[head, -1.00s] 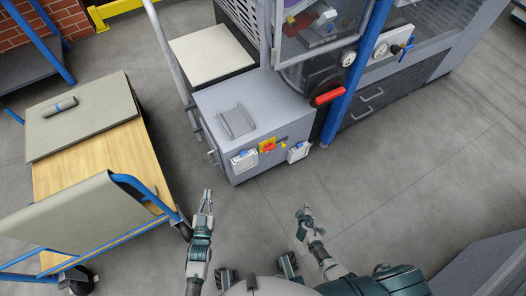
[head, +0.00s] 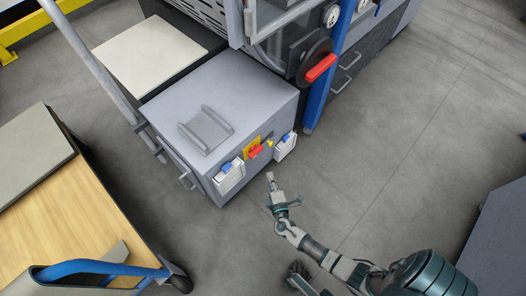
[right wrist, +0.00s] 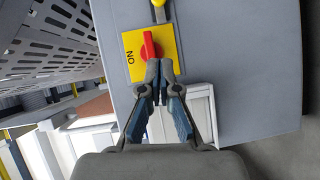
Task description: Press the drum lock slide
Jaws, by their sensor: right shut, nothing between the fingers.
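No part is marked as the drum lock slide, and I cannot tell which one it is. The grey cabinet (head: 222,100) has a yellow plate with a red rotary switch (head: 256,151) on its front. The switch also shows in the right wrist view (right wrist: 149,46), beside the word ON. A small yellow piece (head: 269,142) sits beside it. My right gripper (head: 270,177) is shut and empty before the cabinet. Its fingertips (right wrist: 158,72) overlap the plate's lower edge in the wrist view; contact is unclear. My left gripper is out of view.
A red handle (head: 321,68) on a dark round part and a blue post (head: 325,95) stand right of the cabinet. A wooden cart (head: 55,220) with a blue rail stands at left. Grey floor is open to the right of the cabinet.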

